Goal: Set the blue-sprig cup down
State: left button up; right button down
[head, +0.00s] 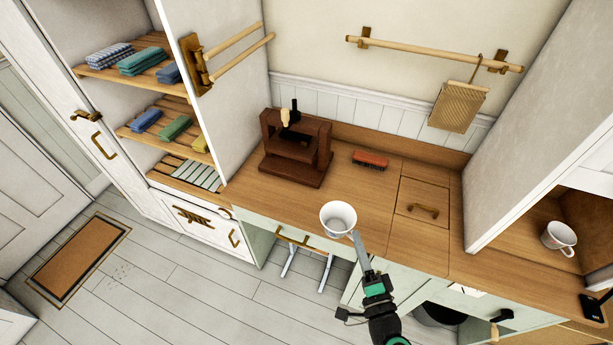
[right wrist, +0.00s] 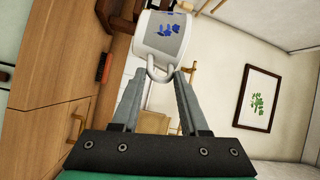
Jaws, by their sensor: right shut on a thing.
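The blue-sprig cup (head: 338,217) is white and hangs over the front edge area of the wooden counter (head: 300,208) in the head view. In the right wrist view the cup (right wrist: 162,38) shows its blue sprig on the side, with its handle toward my fingers. My right gripper (head: 354,238) is shut on the cup's handle; its two fingers also show in the right wrist view (right wrist: 158,75). From the head view I cannot tell whether the cup's base touches the counter. My left gripper is not in view.
A dark wooden stand (head: 296,148) and a red brush (head: 370,160) are at the back of the counter. A second white cup (head: 558,237) stands in the cubby at right. A lidded panel (head: 423,203) lies right of the held cup. The counter's middle is clear.

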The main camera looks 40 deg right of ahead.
jog(key=s+d+f+m+g+h, duration=0.3)
jog(key=s+d+h, duration=0.1)
jog(key=s+d, duration=0.4)
jog(key=w+d+f+b, duration=0.2)
jog(key=w+f, duration=0.1)
jog(key=w+d+f+b, duration=0.3)
jog(key=w, duration=0.1)
jog(key=w+d+f+b, duration=0.2)
jog(key=w+f+b, duration=0.1)
jog(key=shift+w+d+f, duration=0.15)
jog(key=shift+w+d, duration=0.05)
jog(key=shift+d, duration=0.05)
jog(key=shift+w+d+f, duration=0.1)
jog(key=shift+w+d, duration=0.05)
jog(key=shift+w, duration=0.05)
jog(key=f+b, duration=0.4)
jog(key=shift+w+d+f, duration=0.1)
jog(key=shift+w+d, duration=0.15)
jog(key=shift+w, duration=0.15)
jog(key=shift+r, duration=0.2)
